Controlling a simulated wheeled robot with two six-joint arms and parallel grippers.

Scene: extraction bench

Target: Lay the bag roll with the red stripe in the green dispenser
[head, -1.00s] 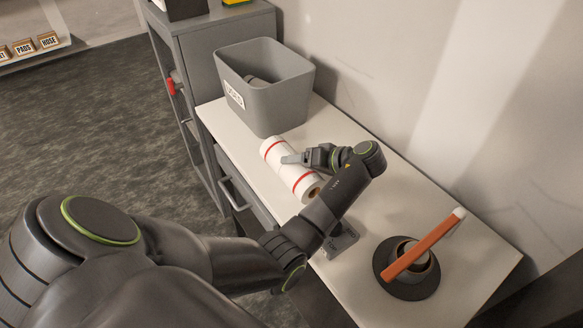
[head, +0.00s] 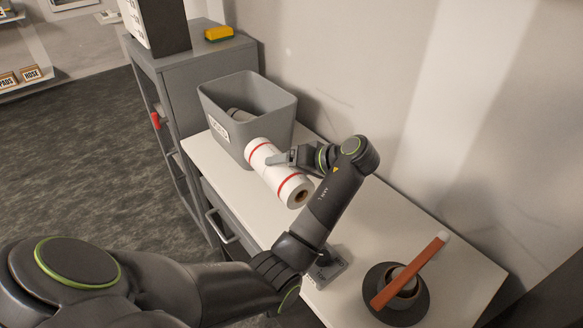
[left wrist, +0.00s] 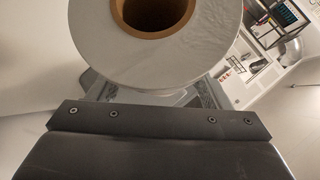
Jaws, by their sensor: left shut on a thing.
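The bag roll with the red stripe (head: 272,171) is a white roll with red bands and a brown core, lying tilted in my left gripper (head: 273,160). My left gripper is shut on it and appears to hold it above the bench top, in front of the grey bin. In the left wrist view the roll's end (left wrist: 208,40) fills the top, with its open brown core facing the camera. I see no green dispenser in these views. My right gripper is not in view.
A grey labelled bin (head: 270,92) with a roll-like object inside stands on the white bench (head: 345,225). A dark round holder with an orange-handled tool (head: 410,272) is at the front right. A grey cabinet (head: 205,60) carries a yellow object (head: 218,33).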

